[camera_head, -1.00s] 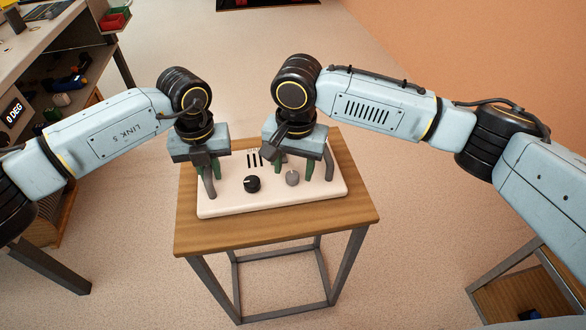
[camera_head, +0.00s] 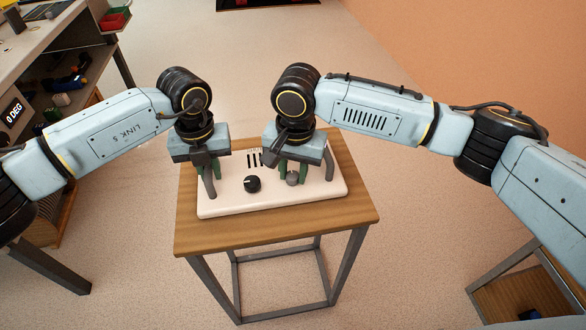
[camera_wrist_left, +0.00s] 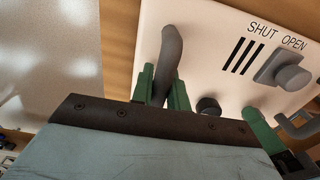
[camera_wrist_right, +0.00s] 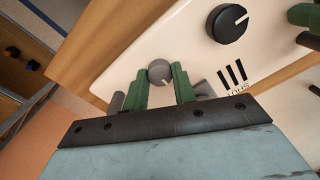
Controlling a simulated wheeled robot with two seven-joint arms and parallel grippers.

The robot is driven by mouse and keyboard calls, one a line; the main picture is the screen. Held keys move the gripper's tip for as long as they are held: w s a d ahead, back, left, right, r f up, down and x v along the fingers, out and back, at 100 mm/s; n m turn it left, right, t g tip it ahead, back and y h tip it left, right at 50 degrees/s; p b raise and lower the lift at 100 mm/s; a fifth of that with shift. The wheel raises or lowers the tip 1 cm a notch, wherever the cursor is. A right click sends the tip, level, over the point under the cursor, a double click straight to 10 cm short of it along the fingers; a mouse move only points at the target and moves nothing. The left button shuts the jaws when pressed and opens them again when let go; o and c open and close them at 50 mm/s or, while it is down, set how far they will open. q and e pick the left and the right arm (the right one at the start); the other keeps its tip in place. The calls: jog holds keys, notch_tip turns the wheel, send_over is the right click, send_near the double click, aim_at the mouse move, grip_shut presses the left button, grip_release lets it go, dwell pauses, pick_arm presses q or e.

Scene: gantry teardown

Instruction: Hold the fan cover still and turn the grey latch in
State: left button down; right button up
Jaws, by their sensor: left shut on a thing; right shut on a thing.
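The fan cover (camera_head: 225,205) is a flat white panel lying on a small wooden table. My left gripper (camera_head: 209,178) is shut on its upright grey left handle (camera_wrist_left: 172,55). My right gripper (camera_head: 292,177) is shut on the round grey latch (camera_wrist_right: 160,72), with one green finger on either side. The latch also shows in the head view (camera_head: 292,179), partly hidden by the fingers. The cover's right handle (camera_head: 328,162) stands just beyond my right gripper.
A black knob (camera_head: 252,184) with a white mark sits between my grippers. Behind it are black slots (camera_wrist_left: 243,56) and a grey block (camera_wrist_left: 278,68) under "SHUT OPEN" lettering. The wooden table (camera_head: 280,233) is bare in front. A workbench stands at the left.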

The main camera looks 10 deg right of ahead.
aim_at(293, 173)
jog(key=shift+n, duration=0.3)
jog(key=n, duration=0.3)
jog(key=shift+n, duration=0.4)
jog(key=n, duration=0.4)
jog(key=shift+n, duration=0.3)
jog(key=n, duration=0.4)
jog(key=shift+a, duration=0.1)
jog(key=shift+n+g, duration=0.3)
jog(key=shift+n, duration=2.1)
jog(key=o, duration=1)
notch_tip(293, 173, up, 12)
jog(key=shift+w, duration=0.25)
